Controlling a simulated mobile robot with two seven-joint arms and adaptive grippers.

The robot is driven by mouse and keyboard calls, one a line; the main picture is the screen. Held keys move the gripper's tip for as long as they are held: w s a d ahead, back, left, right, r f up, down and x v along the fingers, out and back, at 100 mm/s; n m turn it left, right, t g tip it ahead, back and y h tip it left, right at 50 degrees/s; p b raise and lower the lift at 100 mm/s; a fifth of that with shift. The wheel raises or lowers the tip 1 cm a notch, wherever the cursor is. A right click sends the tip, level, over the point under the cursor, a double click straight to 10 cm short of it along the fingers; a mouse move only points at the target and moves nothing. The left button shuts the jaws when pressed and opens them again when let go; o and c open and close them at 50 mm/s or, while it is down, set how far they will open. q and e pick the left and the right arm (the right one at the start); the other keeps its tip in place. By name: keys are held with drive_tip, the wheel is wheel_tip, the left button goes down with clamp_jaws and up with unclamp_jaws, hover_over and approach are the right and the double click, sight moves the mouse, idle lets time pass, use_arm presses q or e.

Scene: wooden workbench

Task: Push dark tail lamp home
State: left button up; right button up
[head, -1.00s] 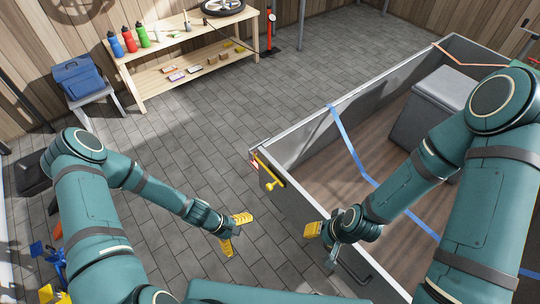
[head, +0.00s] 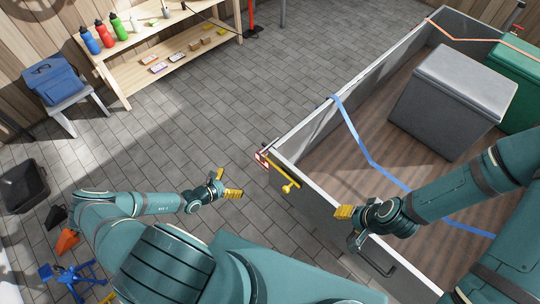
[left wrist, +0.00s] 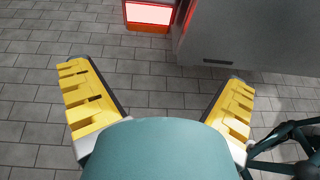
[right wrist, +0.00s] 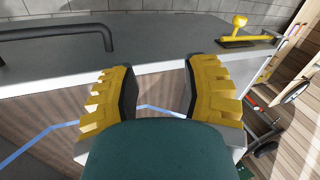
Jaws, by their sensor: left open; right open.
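In the left wrist view a tail lamp (left wrist: 149,14) shows at the top edge, with a red housing and a bright pinkish-white face; it looks lit and is cut off by the frame. I cannot make out a separate dark lamp. In the head view a small red-and-white piece (head: 262,159) is at the trailer's near-left corner. My left gripper (head: 227,184) is open and empty, left of that corner and apart from it; its fingers also show in the left wrist view (left wrist: 158,75). My right gripper (head: 347,226) is open and empty by the trailer's end wall, near its rim.
The grey trailer (head: 330,202) fills the right, with a yellow latch (head: 289,187), a dark handle (right wrist: 60,38), a grey box (head: 450,95) and a green box (head: 515,90) inside. A wooden bench (head: 150,60) stands at the back left. Paved floor between is clear.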

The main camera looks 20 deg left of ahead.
use_arm(q)
drive_tip(key=w+a+b+x, duration=0.1)
drive_tip(key=a+b+x, duration=0.1)
drive_tip(key=b+x, duration=0.3)
drive_tip(key=w+d+f, duration=0.2)
drive_tip(key=w, duration=0.1)
drive_tip(key=shift+w+n+t+y, duration=0.3)
drive_tip(key=shift+w+n+y, duration=0.05)
drive_tip(key=shift+n+y, duration=0.05)
idle(0.4)
drive_tip(key=p+v, duration=0.5)
drive_tip(key=v, duration=0.5)
drive_tip(key=shift+f, duration=0.1)
